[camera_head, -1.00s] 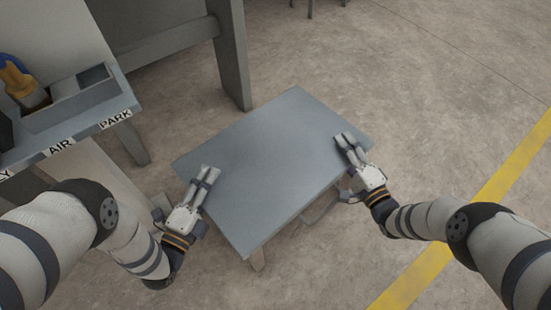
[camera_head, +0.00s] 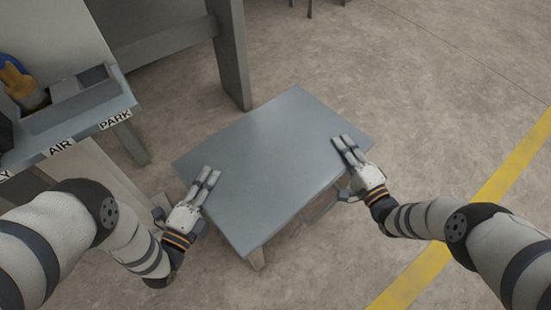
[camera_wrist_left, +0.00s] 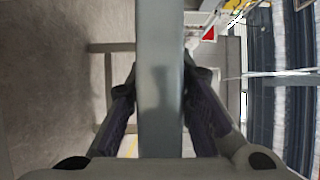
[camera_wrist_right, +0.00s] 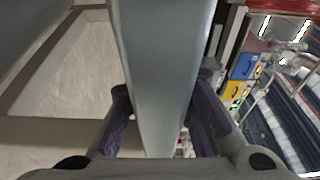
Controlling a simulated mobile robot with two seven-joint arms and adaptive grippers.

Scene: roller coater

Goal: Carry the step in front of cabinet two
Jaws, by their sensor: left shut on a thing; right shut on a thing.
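The step (camera_head: 265,160) is a grey-blue rectangular platform with legs, in the middle of the head view. My left gripper (camera_head: 208,180) is shut on its left edge, and my right gripper (camera_head: 346,146) is shut on its right edge. In the left wrist view the step's top (camera_wrist_left: 160,80) runs edge-on between the two fingers. In the right wrist view the step's top (camera_wrist_right: 168,70) also passes between the fingers. The undersides of the grips are hidden in the head view. I cannot tell which cabinet is number two.
A grey bench (camera_head: 100,105) with labels AIR and PARK stands at the left. A grey frame leg (camera_head: 232,60) stands just behind the step. Open concrete floor (camera_head: 430,90) lies to the right, crossed by a yellow line (camera_head: 500,180).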

